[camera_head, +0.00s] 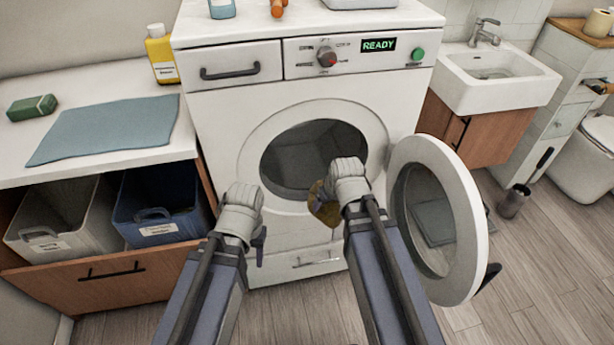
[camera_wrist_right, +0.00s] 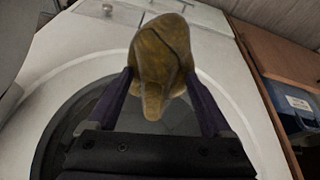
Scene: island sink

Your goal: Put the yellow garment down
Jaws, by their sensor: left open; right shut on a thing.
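The yellow garment (camera_head: 325,207) is a small crumpled bundle, mostly hidden behind my right wrist in the head view. It also shows in the right wrist view (camera_wrist_right: 160,60), pinched between the two fingers. My right gripper (camera_wrist_right: 160,88) is shut on it and holds it in front of the washing machine's open drum (camera_head: 312,150). My left gripper (camera_head: 258,240) is open and empty, low in front of the washer's left side.
The round washer door (camera_head: 474,215) stands open to the right. White (camera_head: 85,225) and blue (camera_head: 160,200) bins sit in the pulled-out drawer at left. A blue cloth (camera_head: 105,128) lies on the counter, with a green block (camera_head: 32,107) and yellow bottle (camera_head: 161,55). A sink (camera_head: 500,75) is at right.

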